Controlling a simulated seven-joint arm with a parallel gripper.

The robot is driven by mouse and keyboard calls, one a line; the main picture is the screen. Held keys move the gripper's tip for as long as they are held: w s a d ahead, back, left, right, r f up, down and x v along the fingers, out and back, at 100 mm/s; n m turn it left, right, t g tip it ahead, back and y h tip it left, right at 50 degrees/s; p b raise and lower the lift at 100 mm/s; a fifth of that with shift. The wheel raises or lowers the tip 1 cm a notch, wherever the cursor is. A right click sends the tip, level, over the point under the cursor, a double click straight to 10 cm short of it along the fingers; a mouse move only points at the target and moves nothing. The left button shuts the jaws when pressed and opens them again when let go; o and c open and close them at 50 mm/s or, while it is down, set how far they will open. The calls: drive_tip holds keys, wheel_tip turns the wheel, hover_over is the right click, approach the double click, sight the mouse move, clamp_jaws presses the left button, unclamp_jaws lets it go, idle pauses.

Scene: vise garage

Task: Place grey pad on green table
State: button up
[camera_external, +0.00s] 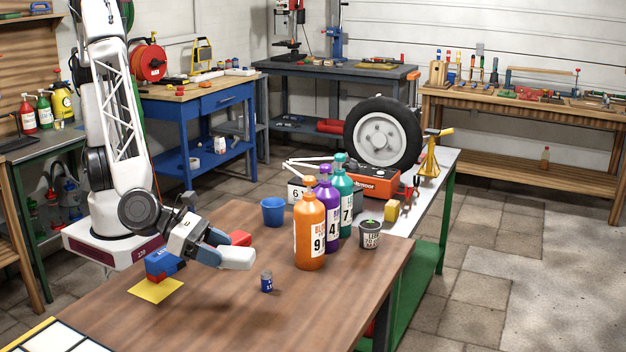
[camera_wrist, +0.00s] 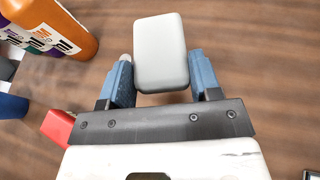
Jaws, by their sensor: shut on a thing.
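The grey pad (camera_external: 238,258), a pale rounded block, is held above the brown wooden table. My gripper (camera_external: 220,247) is shut on it. In the wrist view the grey pad (camera_wrist: 162,50) sits between the two blue fingers of my gripper (camera_wrist: 160,78). A table with green legs and a green lower shelf (camera_external: 428,275) stands behind and right of the brown table. Its light top (camera_external: 436,168) carries a wheel and other items. A green-framed workbench (camera_external: 45,145) is also at the left; I cannot tell which is meant.
Orange (camera_external: 310,232), purple (camera_external: 328,205) and teal (camera_external: 344,190) bottles stand right of my gripper, with a blue cup (camera_external: 273,211) and dark can (camera_external: 370,235). A small blue can (camera_external: 266,282) is near the pad. The wheel (camera_external: 383,137) and red toolbox (camera_external: 372,182) crowd the green-legged table.

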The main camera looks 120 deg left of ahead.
drive_tip(key=w+a+r+m+h, duration=0.1)
drive_tip(key=w+a+r+h, duration=0.1)
drive_tip(key=w+a+r, duration=0.5)
drive_tip(key=w+a+r+m+h, duration=0.2)
drive_tip(key=w+a+r, duration=0.4)
drive_tip(key=w+a, duration=0.4)
drive_tip(key=shift+a+r+m+t, duration=0.3)
drive_tip(key=shift+a+r+t, duration=0.1)
drive_tip(key=shift+a, duration=2.1)
drive_tip(key=shift+a, duration=0.15)
drive_tip(key=a, duration=0.6)
drive_tip(key=shift+a, duration=0.35)
drive_tip(key=shift+d, duration=0.1)
idle(0.6)
